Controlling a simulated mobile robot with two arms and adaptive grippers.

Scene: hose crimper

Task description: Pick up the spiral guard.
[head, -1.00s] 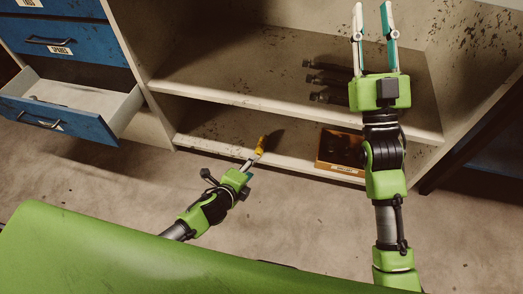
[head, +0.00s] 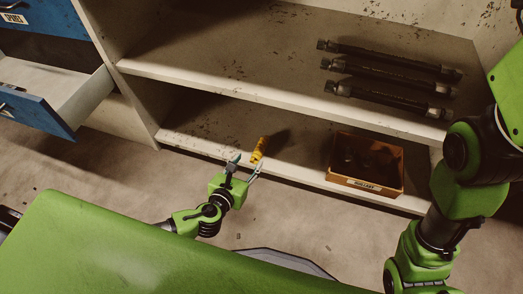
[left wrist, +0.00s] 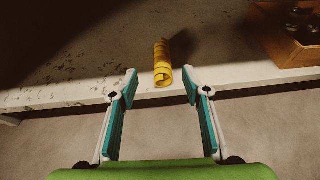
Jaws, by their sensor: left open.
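The spiral guard (head: 260,149) is a short yellow coiled tube. It lies on the lower shelf near its front edge, with one end toward me. It also shows in the left wrist view (left wrist: 162,64), centred just beyond the fingertips. My left gripper (head: 244,165) is open and empty in front of the lower shelf's edge. Its two teal-padded fingers (left wrist: 161,75) are spread wide, one to each side of the guard's line, and the guard appears to lie ahead of them. My right arm rises at the right of the head view, but its gripper is out of the picture.
A wooden box (head: 368,187) with dark items stands on the lower shelf to the right of the guard. Several dark hoses (head: 385,68) lie on the upper shelf (head: 215,92). An open blue drawer (head: 38,118) juts out at left. The shelf around the guard is clear.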

